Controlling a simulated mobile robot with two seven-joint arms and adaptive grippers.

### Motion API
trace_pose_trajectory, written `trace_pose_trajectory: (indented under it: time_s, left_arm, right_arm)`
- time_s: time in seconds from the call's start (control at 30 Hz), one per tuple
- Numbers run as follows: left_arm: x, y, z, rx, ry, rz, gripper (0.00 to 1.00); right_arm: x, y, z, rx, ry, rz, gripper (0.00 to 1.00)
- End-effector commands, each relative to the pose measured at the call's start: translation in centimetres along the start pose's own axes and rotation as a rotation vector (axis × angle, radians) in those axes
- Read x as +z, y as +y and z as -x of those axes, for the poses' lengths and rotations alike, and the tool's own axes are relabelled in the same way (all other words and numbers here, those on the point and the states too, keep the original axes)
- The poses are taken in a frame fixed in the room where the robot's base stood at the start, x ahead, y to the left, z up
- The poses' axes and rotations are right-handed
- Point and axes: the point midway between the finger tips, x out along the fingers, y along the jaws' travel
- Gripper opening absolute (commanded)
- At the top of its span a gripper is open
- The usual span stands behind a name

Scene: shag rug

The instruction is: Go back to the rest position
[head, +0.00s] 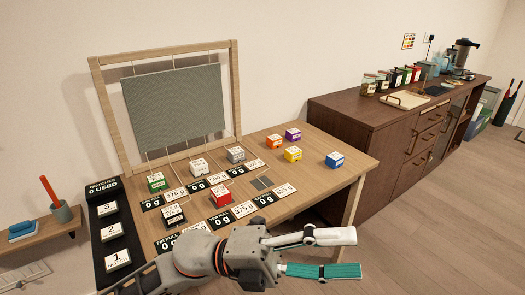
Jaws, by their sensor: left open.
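My left gripper (352,254) reaches in at the lower middle of the head view, in front of the wooden table (345,178). It points to the right, with one white and one teal finger spread apart and nothing between them. Its arm hides part of the table's near edge. My right gripper does not show.
On the table are a framed grey hanging panel (175,105), several labelled cubes, including red (220,197) and blue (334,159), and weight cards. A dark notch board (112,232) lies left. A brown sideboard (385,140) stands right; the floor (450,210) is clear.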

Motion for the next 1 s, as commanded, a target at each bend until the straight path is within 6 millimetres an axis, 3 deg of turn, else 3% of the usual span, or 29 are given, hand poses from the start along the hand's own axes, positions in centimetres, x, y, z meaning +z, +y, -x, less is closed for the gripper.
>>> trace_pose_trajectory:
  time_s: [0.13, 0.27, 0.4, 0.5, 0.67, 0.8, 1.0]
  left_arm:
    - [4.1, -0.6, 2.8, -0.167, -0.264, 0.17, 0.58]
    - [7.5, 0.8, 7.3, -0.282, -0.508, 0.329, 0.58]
    - [9.6, 4.6, 13.9, -0.375, -0.78, 0.512, 0.58]
    - [9.7, 8.5, 19.2, -0.422, -0.976, 0.65, 0.58]
    - [6.8, 15.6, 27.3, -0.464, -1.269, 0.863, 0.58]
    - [1.8, 21.4, 33.3, -0.475, -1.494, 1.036, 0.58]
    - [-6.4, 27.6, 39.1, -0.464, -1.744, 1.236, 0.58]
  right_arm:
    - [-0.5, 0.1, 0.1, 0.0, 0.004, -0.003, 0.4]
    - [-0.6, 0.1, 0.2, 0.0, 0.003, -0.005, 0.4]
    - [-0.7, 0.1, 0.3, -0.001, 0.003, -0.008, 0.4]
    - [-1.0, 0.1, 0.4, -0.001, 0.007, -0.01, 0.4]
    - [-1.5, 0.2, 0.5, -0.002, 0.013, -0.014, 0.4]
    - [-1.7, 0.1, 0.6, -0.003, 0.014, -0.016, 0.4]
    - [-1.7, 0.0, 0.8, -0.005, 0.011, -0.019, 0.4]
